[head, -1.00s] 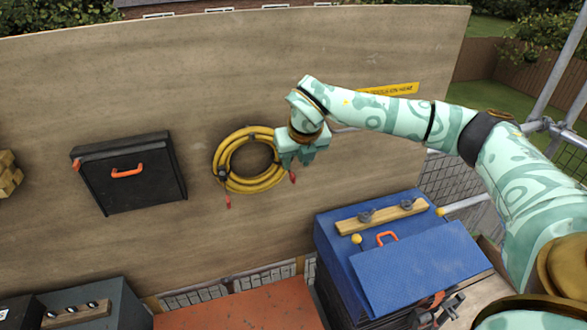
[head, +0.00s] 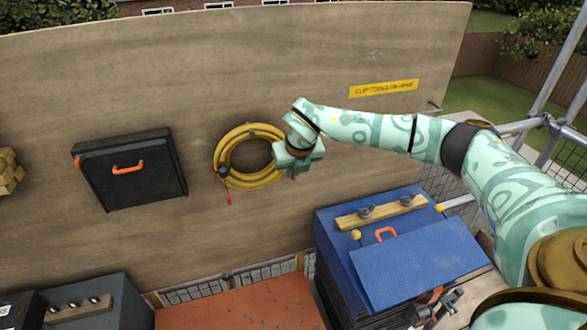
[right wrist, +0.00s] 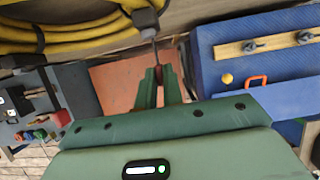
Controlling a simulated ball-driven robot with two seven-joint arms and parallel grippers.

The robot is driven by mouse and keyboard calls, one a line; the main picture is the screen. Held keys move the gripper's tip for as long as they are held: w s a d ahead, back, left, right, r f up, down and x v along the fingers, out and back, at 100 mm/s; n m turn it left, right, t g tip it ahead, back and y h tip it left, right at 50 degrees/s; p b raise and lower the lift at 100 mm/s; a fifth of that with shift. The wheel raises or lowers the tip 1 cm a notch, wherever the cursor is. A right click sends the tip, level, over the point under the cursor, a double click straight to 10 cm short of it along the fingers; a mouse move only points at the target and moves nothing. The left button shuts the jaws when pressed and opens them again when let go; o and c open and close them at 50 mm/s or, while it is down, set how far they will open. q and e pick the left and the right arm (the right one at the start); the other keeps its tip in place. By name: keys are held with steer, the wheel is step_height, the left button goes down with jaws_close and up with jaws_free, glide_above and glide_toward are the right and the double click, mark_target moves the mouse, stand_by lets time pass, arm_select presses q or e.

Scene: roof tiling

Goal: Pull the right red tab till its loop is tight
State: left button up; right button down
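A coiled yellow hose (head: 222,160) hangs on the wooden board, with dark loops around it. The left red tab (head: 229,198) hangs free below the coil. The right red tab (head: 294,177) shows just under my right gripper (head: 300,160), at the coil's right edge. In the right wrist view, a thin dark cord runs from a dark fitting (right wrist: 147,22) on the hose down to the right gripper's fingertips (right wrist: 159,75). The fingers stand close together with something dark red between them; whether they press on it I cannot tell. My left gripper is out of view.
A black case (head: 130,185) with an orange handle hangs left of the coil on the board (head: 230,60). A blue box (head: 420,262) stands below right. An orange-red surface (head: 240,308) lies below. The board under the coil is clear.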

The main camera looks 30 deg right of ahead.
steer(key=shift+s+a+p, duration=0.2)
steer(key=shift+s+p, duration=0.05)
steer(key=shift+s, duration=0.55)
steer(key=shift+s+a+p, duration=0.2)
steer(key=shift+s+p, duration=0.05)
steer(key=shift+s, duration=0.5)
steer(key=c, duration=1)
jaws_free()
steer(key=shift+o, duration=0.2)
steer(key=shift+s, duration=0.15)
steer(key=shift+s+a+p, duration=0.2)
steer(key=shift+s+a, duration=0.05)
steer(key=shift+s, duration=0.7)
steer(key=shift+s+a+p, duration=0.15)
steer(key=shift+s+a, duration=0.05)
steer(key=shift+s, duration=0.7)
steer(key=shift+s+a+p, duration=0.2)
steer(key=shift+s+a, duration=0.05)
steer(key=shift+s, duration=0.7)
